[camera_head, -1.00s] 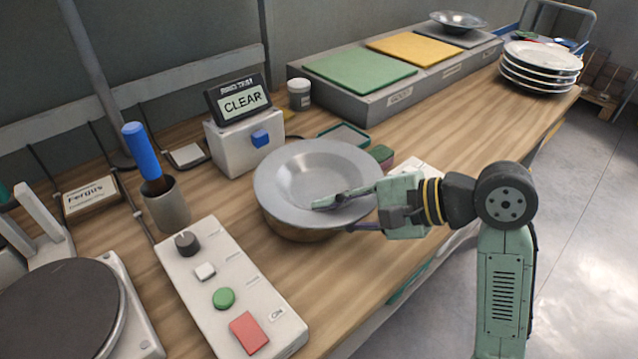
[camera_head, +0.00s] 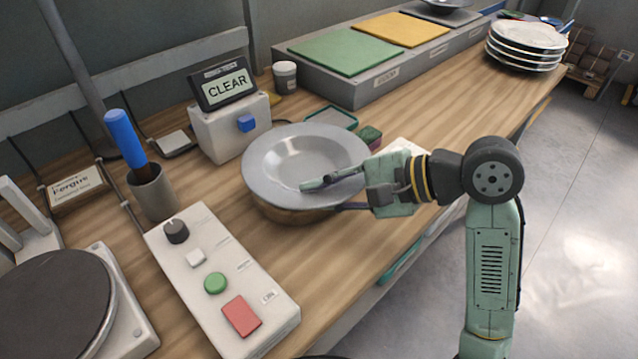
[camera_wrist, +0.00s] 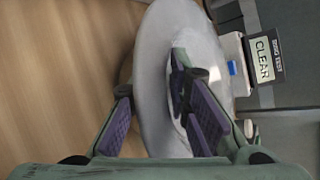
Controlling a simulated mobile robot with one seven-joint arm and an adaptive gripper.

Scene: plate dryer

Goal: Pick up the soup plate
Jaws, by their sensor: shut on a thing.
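The soup plate, a wide-rimmed grey dish (camera_head: 278,160), sits level over a brownish round base (camera_head: 285,213) on the worktop. My gripper (camera_head: 325,196) reaches it from the right and is shut on its near right rim. One finger lies over the inside of the plate; the other is below the rim. In the wrist view the plate (camera_wrist: 151,60) appears edge-on between the fingers (camera_wrist: 160,100). Whether the plate touches the base is hidden under the rim.
A display box reading CLEAR (camera_head: 228,128) stands close behind the plate. A button panel (camera_head: 222,280) and a cup with a blue-handled tool (camera_head: 153,195) are left. Beyond are a grey block with coloured pads (camera_head: 385,88) and stacked plates (camera_head: 525,62).

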